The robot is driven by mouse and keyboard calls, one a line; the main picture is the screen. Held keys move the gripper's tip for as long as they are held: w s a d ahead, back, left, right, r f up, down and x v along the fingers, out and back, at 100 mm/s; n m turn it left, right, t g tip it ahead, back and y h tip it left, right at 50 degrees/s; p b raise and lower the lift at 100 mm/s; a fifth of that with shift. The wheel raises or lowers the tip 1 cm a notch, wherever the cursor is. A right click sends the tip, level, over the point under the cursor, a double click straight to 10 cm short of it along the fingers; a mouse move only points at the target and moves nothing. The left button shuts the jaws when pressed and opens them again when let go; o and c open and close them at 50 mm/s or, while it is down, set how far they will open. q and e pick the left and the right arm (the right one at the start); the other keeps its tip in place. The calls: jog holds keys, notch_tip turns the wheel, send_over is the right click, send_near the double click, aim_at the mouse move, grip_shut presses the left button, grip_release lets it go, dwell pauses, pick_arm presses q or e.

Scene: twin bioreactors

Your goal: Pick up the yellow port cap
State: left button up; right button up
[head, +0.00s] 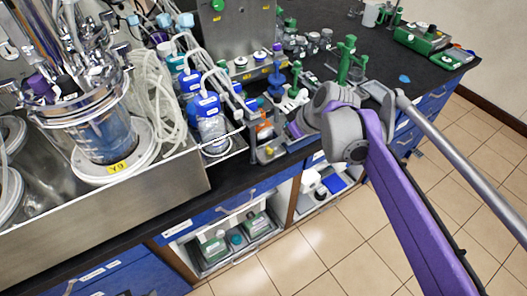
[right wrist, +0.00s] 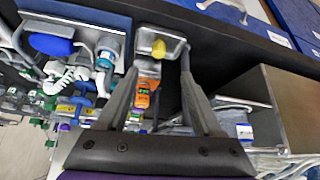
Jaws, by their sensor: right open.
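The yellow port cap (right wrist: 158,49) is a small yellow piece on a small pale grey holder (right wrist: 147,38) in the right wrist view, at the upper middle. In the head view the yellow cap (head: 268,150) shows small near the bench's front edge. My right gripper (right wrist: 160,72) is open, its two grey fingers reaching toward the cap with one on each side of the line to it. I cannot tell how far the fingertips are from the cap. My left gripper is not in view.
An orange device (right wrist: 145,93) shows between the fingers in the right wrist view. Blue-capped bottles (head: 211,127) and a glass bioreactor vessel (head: 103,135) stand left of the cap in the head view. Green stands (head: 345,60) are behind. Blue drawers lie below the black bench top (head: 190,208).

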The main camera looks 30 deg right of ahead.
aim_at(269, 150)
jog(key=shift+b+x, duration=0.75)
jog(key=shift+x, duration=3.9)
jog(key=shift+s+d, duration=0.2)
jog(key=shift+c, duration=0.3)
grip_shut()
